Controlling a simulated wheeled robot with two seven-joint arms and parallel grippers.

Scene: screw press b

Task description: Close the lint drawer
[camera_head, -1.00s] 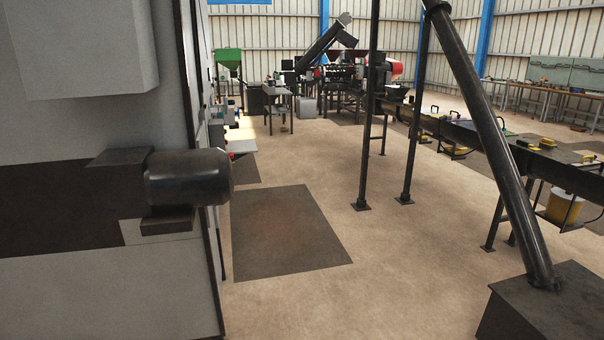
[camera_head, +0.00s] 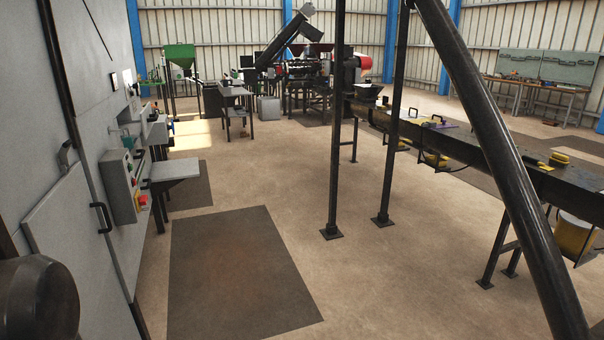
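I cannot make out a lint drawer for certain in the head view. A tall grey machine cabinet (camera_head: 75,215) stands close on the left, with a black handle (camera_head: 101,217) on its panel. Beyond it is a control box (camera_head: 125,186) with a red switch, and a small light-grey shelf or tray (camera_head: 176,169) sticks out to the right. I cannot tell whether that is a drawer. Neither of my grippers is in view.
A dark cylinder, likely a motor (camera_head: 38,298), juts out at the lower left. Black posts (camera_head: 338,130), a slanted pipe (camera_head: 500,160) and a long conveyor (camera_head: 480,165) stand on the right. The floor (camera_head: 285,190) between is clear, with a dark mat (camera_head: 235,270).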

